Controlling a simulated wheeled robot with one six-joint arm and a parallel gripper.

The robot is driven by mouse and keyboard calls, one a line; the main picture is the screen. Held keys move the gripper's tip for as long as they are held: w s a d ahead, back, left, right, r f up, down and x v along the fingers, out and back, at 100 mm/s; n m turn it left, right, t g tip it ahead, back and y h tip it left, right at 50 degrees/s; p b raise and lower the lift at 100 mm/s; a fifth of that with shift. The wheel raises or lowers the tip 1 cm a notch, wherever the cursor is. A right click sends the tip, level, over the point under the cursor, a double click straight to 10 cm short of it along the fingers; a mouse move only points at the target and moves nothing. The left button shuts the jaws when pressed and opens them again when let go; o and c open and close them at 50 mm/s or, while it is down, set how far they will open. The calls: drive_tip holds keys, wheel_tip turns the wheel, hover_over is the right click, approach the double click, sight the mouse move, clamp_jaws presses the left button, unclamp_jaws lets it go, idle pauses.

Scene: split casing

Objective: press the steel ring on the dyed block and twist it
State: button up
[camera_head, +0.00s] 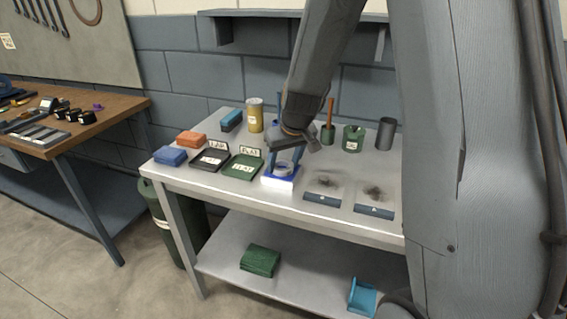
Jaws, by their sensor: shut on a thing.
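The steel ring (283,169) is a small pale grey ring on top of the dyed block (280,183). The block is white in front with deep blue on its top, and it stands near the table's front edge. My gripper (284,163) points down over the block, its two blue fingers on either side of the ring. It is shut on the ring. The exact contact between ring and block is too small to tell.
A green tray (242,167) and a black tray (210,160) lie left of the block. Cans (353,138) and a yellow cylinder (255,115) stand behind. My arm hides part of the table's back.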

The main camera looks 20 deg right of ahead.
drive_tip(key=shift+s+f+n+b, duration=0.2)
drive_tip(key=shift+n+b, duration=0.4)
drive_tip(key=shift+b, duration=1.4)
drive_tip(key=shift+n+y+b, duration=0.5)
drive_tip(key=shift+n+b, duration=0.1)
drive_tip(key=shift+b, duration=0.85)
drive_tip(key=shift+w+r+m+h+p, duration=0.2)
drive_tip(key=shift+m+h+p, duration=0.65)
drive_tip(key=shift+p, duration=2.4)
drive_tip(key=shift+m+p, duration=0.85)
drive_tip(key=shift+p, duration=1.55)
